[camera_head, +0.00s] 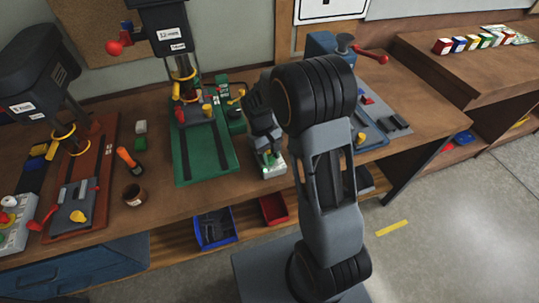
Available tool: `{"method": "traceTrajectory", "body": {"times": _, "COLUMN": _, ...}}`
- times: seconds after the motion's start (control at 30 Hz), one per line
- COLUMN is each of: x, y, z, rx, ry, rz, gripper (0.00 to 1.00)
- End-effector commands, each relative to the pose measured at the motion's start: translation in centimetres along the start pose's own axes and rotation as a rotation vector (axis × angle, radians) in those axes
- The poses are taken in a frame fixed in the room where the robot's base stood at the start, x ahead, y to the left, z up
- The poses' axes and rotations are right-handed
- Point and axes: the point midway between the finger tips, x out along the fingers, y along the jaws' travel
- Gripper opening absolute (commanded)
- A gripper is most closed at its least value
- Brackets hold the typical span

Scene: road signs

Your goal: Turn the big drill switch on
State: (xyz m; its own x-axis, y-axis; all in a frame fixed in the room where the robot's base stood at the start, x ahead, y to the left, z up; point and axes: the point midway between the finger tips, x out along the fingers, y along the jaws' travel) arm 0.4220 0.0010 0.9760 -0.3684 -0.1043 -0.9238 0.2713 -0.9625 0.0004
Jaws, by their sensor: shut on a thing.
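A drill press (168,40) with a "12 mm" label stands at the back centre on a green base (190,178). A second drill press (38,75), labelled "8 mm" as far as I can read, stands at the left on a brown-red base (98,190). A pale switch box (272,172) sits at the right of the green base. My gripper (267,148) points down over this box and is shut on its switch. The fingers and my arm hide most of the switch, so its position cannot be told. Another pale switch box (14,235) is at the left edge.
An orange-handled tool (128,160) and a brown cup (133,195) are on the bench between the drills. A blue vise (322,45) is behind my arm. A blue bin (215,228) and a red bin (273,208) are below. Small coloured boxes (474,42) stand on the right bench.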

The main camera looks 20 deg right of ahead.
Motion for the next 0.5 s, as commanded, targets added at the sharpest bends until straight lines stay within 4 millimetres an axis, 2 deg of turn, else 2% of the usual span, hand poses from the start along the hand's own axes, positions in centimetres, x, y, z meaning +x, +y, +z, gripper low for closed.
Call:
{"method": "traceTrajectory", "body": {"times": 0.33, "x": -0.05, "y": 0.04, "z": 0.0, "rx": -0.004, "ry": 0.001, "rz": 0.002, "gripper": 0.12}}
{"method": "traceTrajectory", "body": {"times": 0.37, "x": -0.05, "y": 0.04, "z": 0.0, "rx": -0.004, "ry": 0.001, "rz": 0.002, "gripper": 0.37}}
{"method": "traceTrajectory", "body": {"times": 0.47, "x": -0.04, "y": 0.03, "z": 0.0, "rx": -0.003, "ry": 0.001, "rz": 0.002, "gripper": 0.46}}
{"method": "traceTrajectory", "body": {"times": 0.5, "x": -0.04, "y": 0.03, "z": 0.0, "rx": -0.003, "ry": 0.001, "rz": 0.002, "gripper": 0.46}}
